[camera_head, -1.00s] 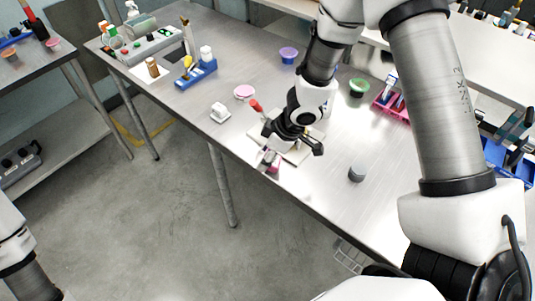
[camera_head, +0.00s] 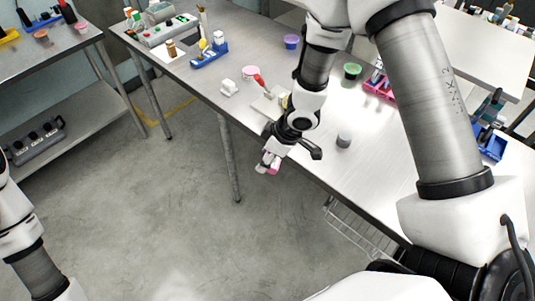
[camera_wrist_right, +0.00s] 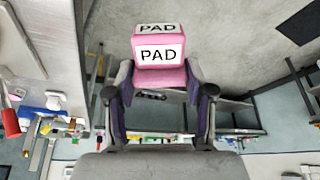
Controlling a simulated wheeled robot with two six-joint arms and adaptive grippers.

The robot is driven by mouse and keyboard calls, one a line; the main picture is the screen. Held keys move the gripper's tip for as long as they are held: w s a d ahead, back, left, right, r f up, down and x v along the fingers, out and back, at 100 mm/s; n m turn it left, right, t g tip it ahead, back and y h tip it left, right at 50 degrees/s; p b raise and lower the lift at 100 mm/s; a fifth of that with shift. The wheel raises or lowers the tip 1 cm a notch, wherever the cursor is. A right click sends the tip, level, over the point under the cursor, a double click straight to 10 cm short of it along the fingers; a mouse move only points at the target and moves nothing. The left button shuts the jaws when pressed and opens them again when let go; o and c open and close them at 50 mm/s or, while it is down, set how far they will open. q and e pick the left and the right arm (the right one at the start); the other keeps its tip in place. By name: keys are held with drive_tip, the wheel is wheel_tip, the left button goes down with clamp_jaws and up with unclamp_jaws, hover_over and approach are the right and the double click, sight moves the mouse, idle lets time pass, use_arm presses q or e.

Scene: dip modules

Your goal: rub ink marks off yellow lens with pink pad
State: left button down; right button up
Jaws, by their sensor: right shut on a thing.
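My right gripper (camera_head: 269,151) is shut on the pink pad (camera_head: 267,166) and holds it past the table's near edge, above the floor. In the right wrist view the pad (camera_wrist_right: 159,55) is pink with white "PAD" labels, between the two fingers (camera_wrist_right: 159,100). A pale board (camera_head: 265,105) lies on the table behind my right wrist. A small yellowish piece (camera_head: 284,101) shows at the board, mostly hidden by my arm; it may be the yellow lens, and ink marks cannot be made out. My left gripper is out of view.
A red-handled tool (camera_head: 259,81) is by the board. A white block (camera_head: 229,88), a pink cup (camera_head: 251,72), a purple cup (camera_head: 291,42), a green cup (camera_head: 352,71) and a dark grey cylinder (camera_head: 344,140) stand on the table (camera_head: 318,168). Open floor lies in front.

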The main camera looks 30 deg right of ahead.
drive_tip(key=shift+w+f, duration=0.1)
drive_tip(key=shift+w, duration=0.15)
drive_tip(key=shift+o, duration=1.2)
drive_tip(key=shift+s, duration=0.15)
